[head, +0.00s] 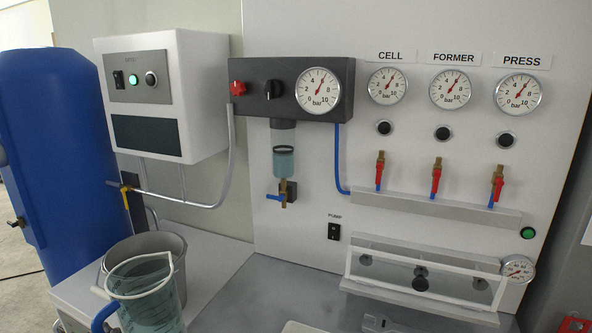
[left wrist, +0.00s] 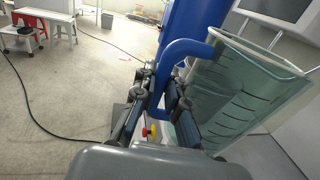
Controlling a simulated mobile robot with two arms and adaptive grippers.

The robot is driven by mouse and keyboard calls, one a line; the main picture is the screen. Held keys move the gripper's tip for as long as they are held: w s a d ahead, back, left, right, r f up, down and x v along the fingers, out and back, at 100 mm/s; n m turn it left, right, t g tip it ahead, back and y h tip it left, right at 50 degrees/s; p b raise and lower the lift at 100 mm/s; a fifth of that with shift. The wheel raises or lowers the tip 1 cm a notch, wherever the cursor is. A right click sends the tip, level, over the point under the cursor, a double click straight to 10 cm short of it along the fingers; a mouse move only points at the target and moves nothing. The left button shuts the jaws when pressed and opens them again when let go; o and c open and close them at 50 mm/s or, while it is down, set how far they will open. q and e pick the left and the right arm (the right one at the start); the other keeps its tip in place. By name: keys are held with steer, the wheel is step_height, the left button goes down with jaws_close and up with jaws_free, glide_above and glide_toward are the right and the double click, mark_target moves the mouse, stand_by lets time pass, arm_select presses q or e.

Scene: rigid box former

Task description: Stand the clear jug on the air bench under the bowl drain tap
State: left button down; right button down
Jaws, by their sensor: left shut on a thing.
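The clear jug (head: 150,302), greenish with dark graduation marks and a pale rim, is at the lower left of the head view. Its blue handle (left wrist: 183,50) runs between the dark fingers of my left gripper (left wrist: 165,82), which is shut on it. The jug also fills the right of the left wrist view (left wrist: 232,95). The bowl drain tap (head: 283,195), brass with a blue lever, hangs below the clear filter bowl (head: 283,163). The jug is well left of the tap and nearer me. The grey bench top (head: 262,290) lies below the panel. My right gripper is not in view.
A grey bucket (head: 172,245) stands just behind the jug on a pale surface (head: 215,268). A blue tank (head: 55,150) is at far left. A clear-fronted guard (head: 420,285) occupies the bench's right side. A pale object (head: 298,327) shows at the bottom edge.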

arm_select(q)
steer(key=a+r, duration=0.4)
steer(key=a, duration=0.1)
steer(key=d+f+m+t+h, duration=0.2)
steer(key=f, duration=0.1)
steer(key=w+d+f+m+t+h, duration=0.1)
steer(key=d+f+m+t+h, duration=0.1)
steer(key=f+h, duration=0.1)
steer(key=d+f+m+t+h, duration=0.1)
steer(key=f+m+t+h, duration=0.1)
steer(key=f, duration=0.1)
steer(key=shift+w+d+f+m+h, duration=0.25)
steer(key=shift+w+d+m+h, duration=0.05)
steer(key=shift+w+d, duration=0.1)
steer(key=s+d+f+m+t+h+p, duration=0.1)
steer(key=s+d+f+m+t+h, duration=0.1)
steer(key=s+d+f+m+h, duration=0.2)
steer(key=d+f+h, duration=0.2)
steer(key=d+h, duration=0.1)
steer(key=shift+s+d+f+m, duration=0.25)
steer(key=shift+s+f+m, duration=0.05)
steer(key=shift+s+f, duration=0.1)
